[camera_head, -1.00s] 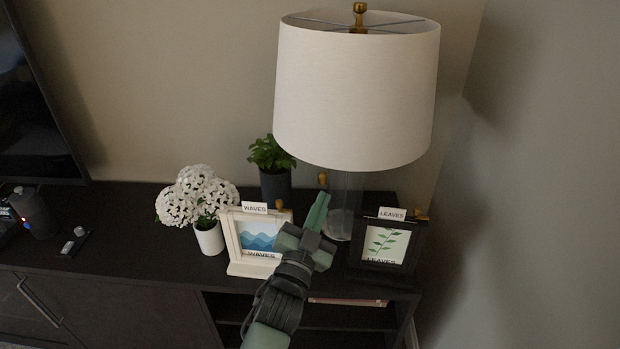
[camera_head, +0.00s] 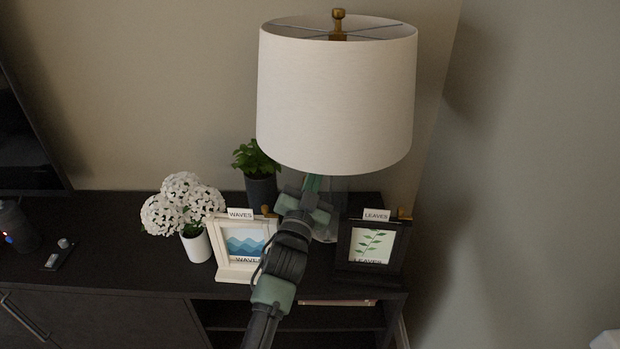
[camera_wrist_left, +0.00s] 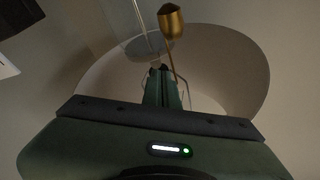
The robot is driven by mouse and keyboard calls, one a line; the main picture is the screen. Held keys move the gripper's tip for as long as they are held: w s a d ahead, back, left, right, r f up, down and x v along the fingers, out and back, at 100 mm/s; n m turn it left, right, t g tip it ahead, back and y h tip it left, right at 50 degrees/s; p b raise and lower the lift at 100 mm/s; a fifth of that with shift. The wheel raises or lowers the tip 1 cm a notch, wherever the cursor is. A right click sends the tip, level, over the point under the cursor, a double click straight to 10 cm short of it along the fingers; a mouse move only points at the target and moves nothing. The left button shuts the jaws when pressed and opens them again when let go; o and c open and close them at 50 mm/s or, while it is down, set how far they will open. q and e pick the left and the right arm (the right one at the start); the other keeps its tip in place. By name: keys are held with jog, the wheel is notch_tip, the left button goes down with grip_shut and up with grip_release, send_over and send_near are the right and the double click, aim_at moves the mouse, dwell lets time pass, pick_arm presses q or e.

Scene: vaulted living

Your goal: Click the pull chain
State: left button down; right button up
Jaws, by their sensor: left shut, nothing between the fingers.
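The table lamp's white shade (camera_head: 335,100) stands above the sideboard at the right, with a clear glass body (camera_head: 328,210) below. My left gripper (camera_head: 312,184) is shut and empty, its tips close under the shade's lower rim. In the left wrist view the pull chain (camera_wrist_left: 176,62) runs from inside the shade (camera_wrist_left: 235,65) to a brass pull (camera_wrist_left: 172,22). The shut left fingertips (camera_wrist_left: 161,70) are close beside the chain; I cannot tell whether they touch it. The pull is hidden in the head view. My right gripper is out of view.
White flowers (camera_head: 183,200), a white "WAVES" frame (camera_head: 221,250) and a dark "LEAVES" frame (camera_head: 342,240) stand on the dark sideboard (camera_head: 110,230). A green plant (camera_head: 256,160) is behind my left arm. A TV (camera_head: 28,120) is at the left.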

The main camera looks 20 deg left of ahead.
pick_arm(q)
jog(key=f, duration=0.1)
jog(key=a+f, duration=0.1)
jog(key=f, duration=0.1)
jog(key=shift+w+a+f, duration=0.2)
jog(key=shift+a+f, duration=0.05)
jog(key=shift+a, duration=0.05)
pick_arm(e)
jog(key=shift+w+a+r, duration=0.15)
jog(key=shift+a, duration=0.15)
